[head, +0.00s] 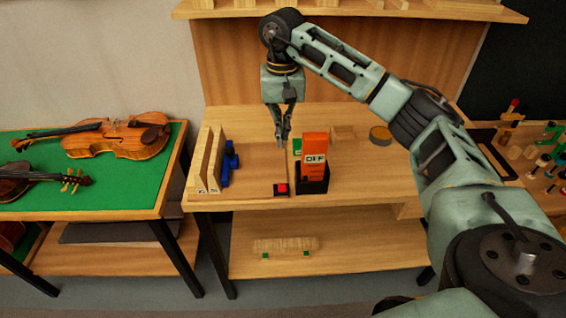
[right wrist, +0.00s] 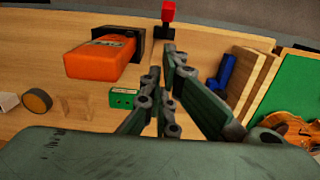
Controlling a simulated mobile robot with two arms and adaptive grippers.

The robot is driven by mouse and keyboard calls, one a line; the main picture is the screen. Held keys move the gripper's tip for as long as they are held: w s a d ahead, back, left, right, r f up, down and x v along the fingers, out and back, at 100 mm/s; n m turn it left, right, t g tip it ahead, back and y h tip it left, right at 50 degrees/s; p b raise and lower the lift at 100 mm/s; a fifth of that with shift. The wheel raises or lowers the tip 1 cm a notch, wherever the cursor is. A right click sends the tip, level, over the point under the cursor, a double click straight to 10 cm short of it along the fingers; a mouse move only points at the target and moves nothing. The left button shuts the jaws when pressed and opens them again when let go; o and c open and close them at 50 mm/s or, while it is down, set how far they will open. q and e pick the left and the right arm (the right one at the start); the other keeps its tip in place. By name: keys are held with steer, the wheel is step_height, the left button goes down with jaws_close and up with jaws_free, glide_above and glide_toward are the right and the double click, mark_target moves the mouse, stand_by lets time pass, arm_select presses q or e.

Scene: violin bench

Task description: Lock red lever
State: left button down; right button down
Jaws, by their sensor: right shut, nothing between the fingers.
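The red lever (head: 282,188) sits on a small black base at the front edge of the wooden bench. In the right wrist view the red lever (right wrist: 168,12) shows at the top, above its black base. My right gripper (head: 281,141) points down over the bench, behind the lever and apart from it. Its fingers (right wrist: 162,68) are shut with nothing between them. An orange block marked OFF (head: 314,158) stands upright in a black holder (head: 313,184) just right of the lever. My left gripper is in neither view.
Blue clamp-like parts (head: 230,160) and upright wooden boards (head: 207,158) stand left of the lever. A green box (right wrist: 123,98) lies behind the orange block. A round tin (head: 381,136) is farther right. Violins (head: 125,139) lie on a green table at left.

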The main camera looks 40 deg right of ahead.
mark_target(282, 187)
steer(key=f+p, duration=0.1)
steer(key=f, duration=0.1)
steer(key=s+f+p, duration=0.1)
steer(key=f, duration=0.2)
steer(key=s+a+f+p, duration=0.1)
steer(key=f, duration=0.2)
steer(key=shift+a+f, duration=0.1)
steer(key=shift+s+a+f, duration=0.1)
steer(key=shift+s+f, duration=0.2)
steer(key=shift+f, duration=0.1)
